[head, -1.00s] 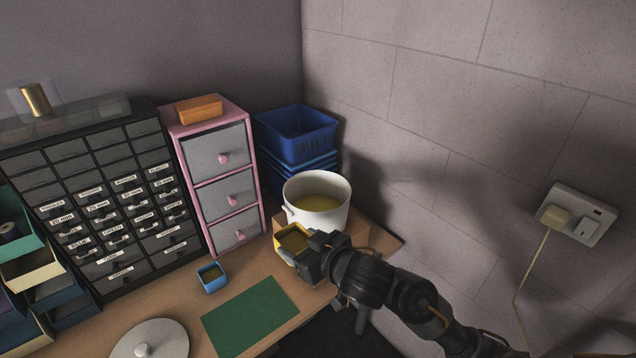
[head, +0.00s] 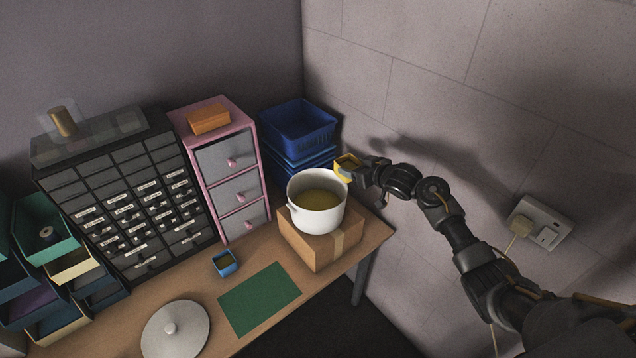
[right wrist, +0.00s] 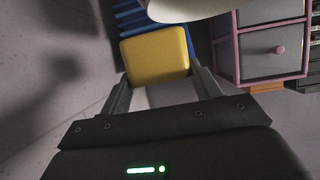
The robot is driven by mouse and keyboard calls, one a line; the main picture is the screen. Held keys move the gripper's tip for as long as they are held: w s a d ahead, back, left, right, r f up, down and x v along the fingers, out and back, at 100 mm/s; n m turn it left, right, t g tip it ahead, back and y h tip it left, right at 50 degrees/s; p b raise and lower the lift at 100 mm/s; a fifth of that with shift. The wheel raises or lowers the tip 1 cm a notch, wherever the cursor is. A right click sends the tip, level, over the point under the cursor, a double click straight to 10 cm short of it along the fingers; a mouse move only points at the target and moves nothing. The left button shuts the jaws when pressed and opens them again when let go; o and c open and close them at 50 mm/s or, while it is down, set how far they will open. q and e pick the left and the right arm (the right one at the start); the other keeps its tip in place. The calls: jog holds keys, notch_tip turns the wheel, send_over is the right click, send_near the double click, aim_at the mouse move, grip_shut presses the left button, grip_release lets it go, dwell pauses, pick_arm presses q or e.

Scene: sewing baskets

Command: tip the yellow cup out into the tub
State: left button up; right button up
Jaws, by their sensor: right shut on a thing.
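The yellow cup (head: 345,162) is held by my right gripper (head: 357,172), behind and to the right of the white tub in the head view. Its open top faces up toward the head camera; how full it is I cannot tell. In the right wrist view the cup (right wrist: 157,55) sits between the two fingers (right wrist: 160,88), its smooth yellow side toward the camera. The white tub (head: 312,222) stands upright on a cardboard box, with yellowish contents inside. A bit of its pale wall (right wrist: 185,8) shows at the top of the wrist view. My left gripper is not in view.
The cardboard box (head: 318,248) stands at the table's right end. Blue baskets (head: 297,130) are stacked behind it, beside a pink drawer unit (head: 205,170). A small blue cup (head: 225,265), green mat (head: 260,298) and grey lid (head: 177,335) lie in front. A wall is close on the right.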

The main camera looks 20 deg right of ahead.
jog(key=shift+n+y, duration=0.3)
jog(key=shift+y, duration=0.1)
jog(key=d, duration=0.1)
jog(key=d+f, duration=0.1)
jog(key=w+d+p, duration=0.1)
jog(key=shift+d+f, duration=0.25)
jog(key=shift+d, duration=0.15)
jog(key=shift+s+a+r, duration=0.1)
jog(key=shift+s+a, duration=0.05)
jog(key=shift+a, duration=0.15)
jog(key=shift+s+a+r+n+t+h, duration=0.15)
jog(key=shift+s+a+n+h, duration=0.15)
jog(key=shift+a+n, duration=0.3)
jog(key=shift+s+a+n+t+h, duration=0.1)
jog(key=shift+s+a+n+h, duration=0.25)
jog(key=shift+a, duration=0.3)
jog(key=shift+s+a+r+n+t+h, duration=0.15)
jog(key=shift+a+n+h, duration=0.2)
jog(key=shift+a+n, duration=0.3)
jog(key=shift+s+a+f, duration=0.1)
jog(key=shift+a+f, duration=0.05)
jog(key=shift+a+f+n, duration=0.15)
jog(key=shift+a+n, duration=0.15)
